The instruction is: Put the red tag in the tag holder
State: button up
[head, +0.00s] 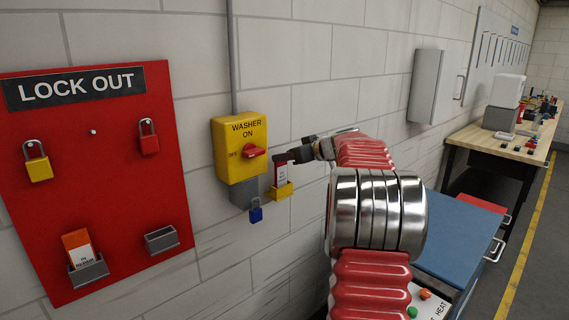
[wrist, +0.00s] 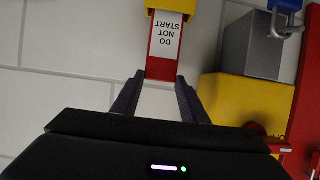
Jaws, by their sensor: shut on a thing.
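The red tag (head: 281,175) has a white label, which reads "DO NOT START" upside down in the wrist view (wrist: 165,45). My gripper (head: 288,158) is shut on the tag's top end, and its two fingers also show in the wrist view (wrist: 160,78). The yellow tag holder (head: 281,192) is on the wall beside the washer switch box, and its edge shows in the wrist view (wrist: 172,5). The tag's lower end meets the holder's opening and appears to be inside it. How deep it sits is hidden.
The yellow washer switch box (head: 238,150) with a red knob is just left of my gripper. A blue padlock (head: 256,211) hangs below it. The red lockout board (head: 110,200) holds padlocks and an orange tag (head: 78,248). A blue-topped cabinet (head: 455,235) stands right.

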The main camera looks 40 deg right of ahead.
jog(key=shift+f, duration=1)
jog(key=o, duration=1.3)
jog(key=v, duration=1.2)
